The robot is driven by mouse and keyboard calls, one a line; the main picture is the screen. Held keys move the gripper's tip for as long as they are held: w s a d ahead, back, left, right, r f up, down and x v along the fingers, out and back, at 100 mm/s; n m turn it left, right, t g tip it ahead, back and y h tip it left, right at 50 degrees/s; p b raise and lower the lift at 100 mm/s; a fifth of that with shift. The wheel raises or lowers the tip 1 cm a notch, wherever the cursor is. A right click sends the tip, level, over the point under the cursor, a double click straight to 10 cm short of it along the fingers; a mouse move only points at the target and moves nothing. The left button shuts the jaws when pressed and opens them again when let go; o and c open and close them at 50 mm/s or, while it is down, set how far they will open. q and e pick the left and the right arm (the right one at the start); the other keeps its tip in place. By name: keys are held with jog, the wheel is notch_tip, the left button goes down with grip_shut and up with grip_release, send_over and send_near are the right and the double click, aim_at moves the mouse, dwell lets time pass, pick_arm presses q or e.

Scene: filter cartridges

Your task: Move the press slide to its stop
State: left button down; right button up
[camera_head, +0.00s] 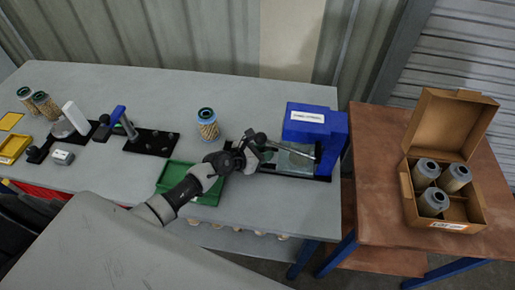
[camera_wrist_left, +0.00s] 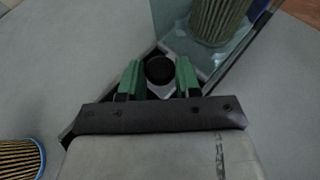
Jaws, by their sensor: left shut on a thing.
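The blue press (camera_head: 318,125) stands at the right end of the grey table, with a clear-walled slide (camera_head: 296,160) on a dark base at its front left. My left gripper (camera_head: 252,148) is at the slide's left end. In the left wrist view my green fingertips (camera_wrist_left: 159,78) are shut on a dark round knob (camera_wrist_left: 160,70) with a light mount, beside the clear wall. A pleated filter cartridge (camera_wrist_left: 218,18) shows behind that clear wall. My right gripper is not in view.
A blue-rimmed cartridge (camera_head: 207,124) stands left of the press. A green tray (camera_head: 208,194) lies under my left forearm. A black fixture (camera_head: 152,142) is farther left. A brown side table (camera_head: 380,145) holds an open cardboard box (camera_head: 408,195) with three cartridges.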

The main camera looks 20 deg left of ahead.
pick_arm(q)
jog(key=shift+d, duration=0.15)
jog(key=c, duration=0.8)
grip_release()
jog(key=shift+d, duration=0.1)
jog(key=v, duration=0.9)
jog(key=shift+s+a, duration=0.2)
jog(key=shift+a, duration=0.05)
jog(key=shift+s+a+r, duration=0.25)
jog(key=shift+s+r, duration=0.1)
jog(key=shift+s, duration=0.1)
